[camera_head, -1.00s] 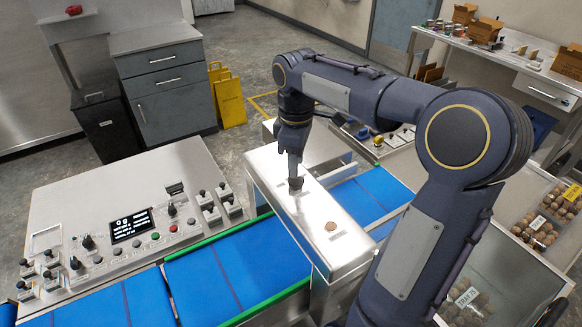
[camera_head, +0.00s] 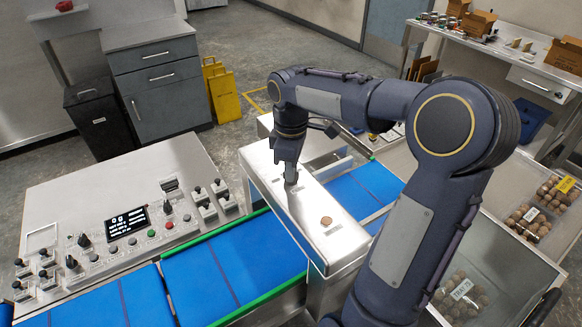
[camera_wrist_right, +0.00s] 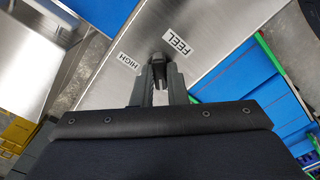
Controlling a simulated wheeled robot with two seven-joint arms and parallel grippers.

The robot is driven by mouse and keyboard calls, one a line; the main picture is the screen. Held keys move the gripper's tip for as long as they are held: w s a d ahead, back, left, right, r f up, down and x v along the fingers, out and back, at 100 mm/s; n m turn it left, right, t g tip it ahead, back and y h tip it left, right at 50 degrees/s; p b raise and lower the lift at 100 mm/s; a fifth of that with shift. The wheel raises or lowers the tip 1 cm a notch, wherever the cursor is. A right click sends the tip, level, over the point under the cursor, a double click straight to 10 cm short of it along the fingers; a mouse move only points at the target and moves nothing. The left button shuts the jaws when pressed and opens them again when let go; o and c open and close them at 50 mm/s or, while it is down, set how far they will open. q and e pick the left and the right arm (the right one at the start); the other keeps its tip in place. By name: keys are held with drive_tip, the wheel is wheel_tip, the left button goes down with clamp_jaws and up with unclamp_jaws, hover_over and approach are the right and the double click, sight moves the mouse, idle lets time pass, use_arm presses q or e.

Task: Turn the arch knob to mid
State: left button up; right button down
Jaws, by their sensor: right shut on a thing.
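The arch (camera_head: 264,189) is a brushed metal housing that spans the blue belt. Its dark knob (camera_wrist_right: 157,62) shows in the right wrist view between the fingers of my right gripper (camera_wrist_right: 159,80), which is shut on it. No MID label is visible. My left gripper is not in view.
A round copper-coloured button (camera_head: 326,221) sits nearer on the arch top. A control panel (camera_head: 70,205) with several knobs and a small screen stands at left. The blue belt (camera_head: 235,262) runs under the arch, and clamshell trays (camera_head: 463,290) of brown round items lie at right.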

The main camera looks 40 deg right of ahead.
drive_tip(key=shift+m, duration=0.3)
drive_tip(key=m, duration=0.3)
drive_tip(key=shift+m+p, duration=0.35)
drive_tip(key=shift+m, duration=2.25)
drive_tip(key=c, duration=1.4)
unclamp_jaws()
drive_tip(key=shift+c, duration=0.2)
wheel_tip(320, 180, up, 8)
drive_tip(key=shift+f, duration=0.1)
